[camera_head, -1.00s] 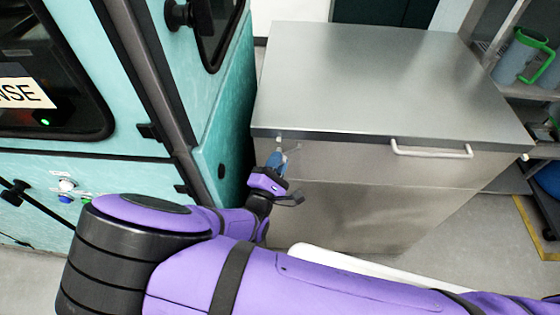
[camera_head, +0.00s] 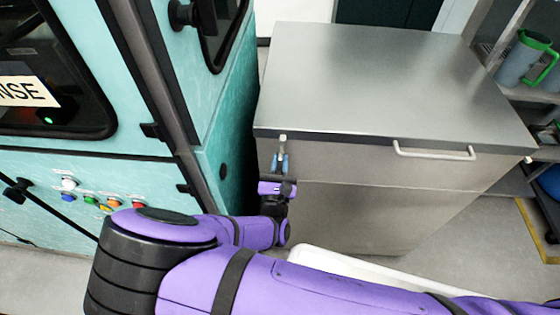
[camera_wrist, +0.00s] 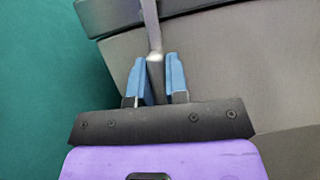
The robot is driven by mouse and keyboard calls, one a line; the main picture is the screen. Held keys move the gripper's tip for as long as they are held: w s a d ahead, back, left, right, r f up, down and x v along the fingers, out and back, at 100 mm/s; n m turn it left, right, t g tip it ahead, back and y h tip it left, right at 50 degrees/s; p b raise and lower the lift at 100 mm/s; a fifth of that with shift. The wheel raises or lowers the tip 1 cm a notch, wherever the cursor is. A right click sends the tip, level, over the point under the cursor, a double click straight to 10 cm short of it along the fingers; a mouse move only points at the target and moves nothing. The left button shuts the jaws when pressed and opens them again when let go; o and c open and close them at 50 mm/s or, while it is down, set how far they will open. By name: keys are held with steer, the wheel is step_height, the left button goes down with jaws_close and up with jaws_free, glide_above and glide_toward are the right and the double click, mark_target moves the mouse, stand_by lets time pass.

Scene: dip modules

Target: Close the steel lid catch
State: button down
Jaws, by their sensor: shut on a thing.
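The steel lid catch (camera_head: 283,141) is a small pale bar at the front left corner of the steel cabinet, just below the edge of its lid (camera_head: 385,80). My gripper (camera_head: 280,160) is in front of that corner, its blue fingertips pointing up. In the wrist view the catch (camera_wrist: 152,36) runs down from the lid edge, and its lower end sits between the two blue fingers of my gripper (camera_wrist: 159,75), which are shut on it. The fingers hide part of the catch, so I cannot tell whether it is latched.
A teal machine (camera_head: 220,125) with coloured buttons stands close on the left, with a narrow dark gap beside the cabinet. A pale bar handle (camera_head: 432,155) sticks out of the cabinet front at right. A shelf with a green-handled jug (camera_head: 522,58) is at far right.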

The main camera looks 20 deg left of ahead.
steer(key=shift+f+n+y, duration=0.1)
steer(key=shift+n+y, duration=0.3)
steer(key=shift+n, duration=0.4)
steer(key=c, duration=1.1)
jaws_free()
steer(key=shift+s, duration=0.1)
